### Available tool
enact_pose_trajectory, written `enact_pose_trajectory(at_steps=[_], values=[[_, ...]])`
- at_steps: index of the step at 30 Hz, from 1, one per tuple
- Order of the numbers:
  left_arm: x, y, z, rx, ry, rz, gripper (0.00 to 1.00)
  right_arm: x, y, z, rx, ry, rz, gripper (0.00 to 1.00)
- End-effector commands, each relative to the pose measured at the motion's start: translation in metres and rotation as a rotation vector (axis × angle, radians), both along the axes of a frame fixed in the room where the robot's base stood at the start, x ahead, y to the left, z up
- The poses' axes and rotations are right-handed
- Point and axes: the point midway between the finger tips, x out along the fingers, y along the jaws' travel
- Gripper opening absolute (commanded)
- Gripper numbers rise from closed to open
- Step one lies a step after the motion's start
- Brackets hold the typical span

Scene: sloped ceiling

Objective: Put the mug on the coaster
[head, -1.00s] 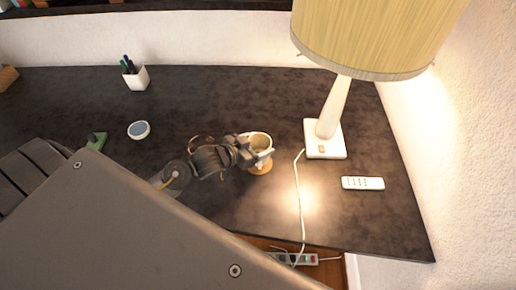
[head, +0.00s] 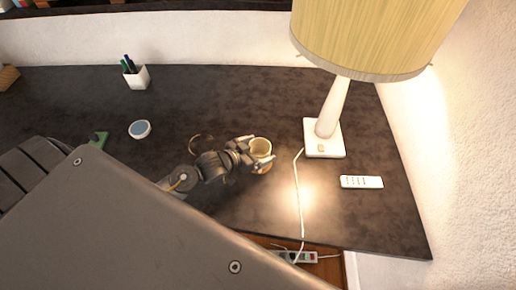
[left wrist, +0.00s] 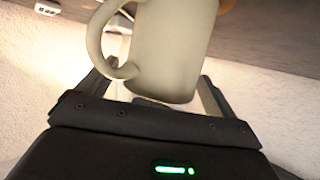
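The cream mug (head: 261,146) stands upright at the table's right part, by the lamp base. It fills the upper middle of the left wrist view (left wrist: 175,45), its handle on the left. The orange-brown coaster (head: 265,170) shows as a sliver at the mug's foot, mostly hidden; the mug appears to be on it. My left gripper (head: 258,149) is open, its fingers spread on either side of the mug. In the left wrist view a gap shows between the left finger and the mug's body. My right gripper is not in view.
A lamp (head: 325,140) with its cord stands right of the mug, and a white remote (head: 361,182) lies farther right. The table's back middle is clear.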

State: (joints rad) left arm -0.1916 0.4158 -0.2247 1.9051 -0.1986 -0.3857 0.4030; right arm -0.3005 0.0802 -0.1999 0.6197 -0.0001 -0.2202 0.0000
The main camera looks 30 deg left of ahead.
Motion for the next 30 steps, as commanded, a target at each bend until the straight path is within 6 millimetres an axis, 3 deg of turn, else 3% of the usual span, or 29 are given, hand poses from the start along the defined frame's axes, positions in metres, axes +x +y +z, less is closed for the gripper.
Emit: enact_pose_trajectory(at_steps=[8,21,30], values=[[-0.003,0.001,0.003,0.0,0.0,0.0,0.93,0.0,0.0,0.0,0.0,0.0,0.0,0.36],[-0.076,0.03,0.033,0.002,0.002,-0.003,0.93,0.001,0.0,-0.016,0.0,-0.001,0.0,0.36],[-0.102,0.04,0.047,-0.001,0.0,-0.001,0.93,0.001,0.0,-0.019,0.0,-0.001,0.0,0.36]])
